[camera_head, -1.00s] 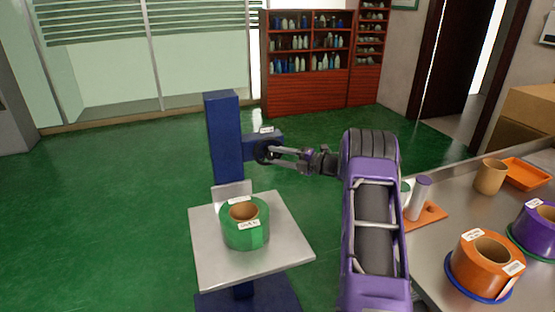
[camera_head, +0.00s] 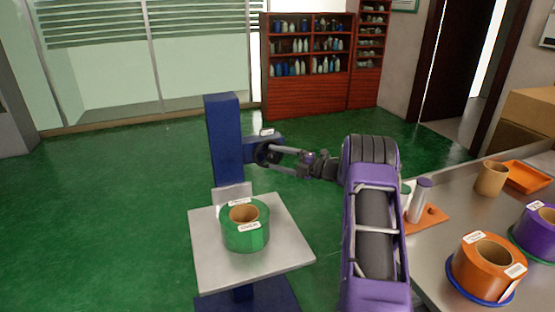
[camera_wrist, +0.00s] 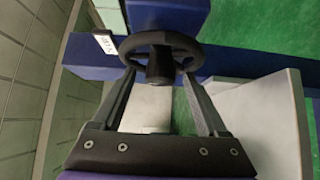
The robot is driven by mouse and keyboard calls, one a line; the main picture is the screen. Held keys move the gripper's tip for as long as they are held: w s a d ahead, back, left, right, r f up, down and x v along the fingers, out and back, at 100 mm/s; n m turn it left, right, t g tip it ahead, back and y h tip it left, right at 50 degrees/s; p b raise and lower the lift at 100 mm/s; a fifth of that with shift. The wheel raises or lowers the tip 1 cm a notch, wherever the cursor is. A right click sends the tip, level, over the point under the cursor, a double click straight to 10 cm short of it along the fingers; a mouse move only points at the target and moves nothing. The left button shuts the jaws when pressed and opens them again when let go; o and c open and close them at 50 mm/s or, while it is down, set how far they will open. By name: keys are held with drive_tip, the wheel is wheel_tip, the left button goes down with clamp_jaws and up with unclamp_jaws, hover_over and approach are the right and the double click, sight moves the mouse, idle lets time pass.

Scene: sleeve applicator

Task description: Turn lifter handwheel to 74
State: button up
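The lifter handwheel (camera_head: 268,153) is dark and round, on the side of the blue column, and its dark rim and hub also show in the wrist view (camera_wrist: 160,72). My gripper (camera_head: 270,154) is at the wheel. In the wrist view its two fingers (camera_wrist: 160,78) are wide apart, with the hub between them and their tips close to the rim. I cannot tell whether they touch the rim. The lifter's grey platform (camera_head: 205,260) carries a green roll (camera_head: 246,232) with white labels. A small white label (camera_wrist: 105,43) sits near the wheel; its text is unreadable.
The blue lifter column (camera_head: 224,140) stands behind the platform. A metal table (camera_head: 425,270) at the right holds an orange roll (camera_head: 488,268), a purple roll (camera_head: 538,228), a tan cup (camera_head: 490,178) and an orange tray (camera_head: 526,176). Green floor is clear at left.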

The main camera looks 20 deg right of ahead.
drive_tip(key=shift+d, duration=0.1)
drive_tip(key=v, duration=0.7)
drive_tip(key=shift+s, duration=0.25)
drive_tip(key=shift+d+r, duration=0.1)
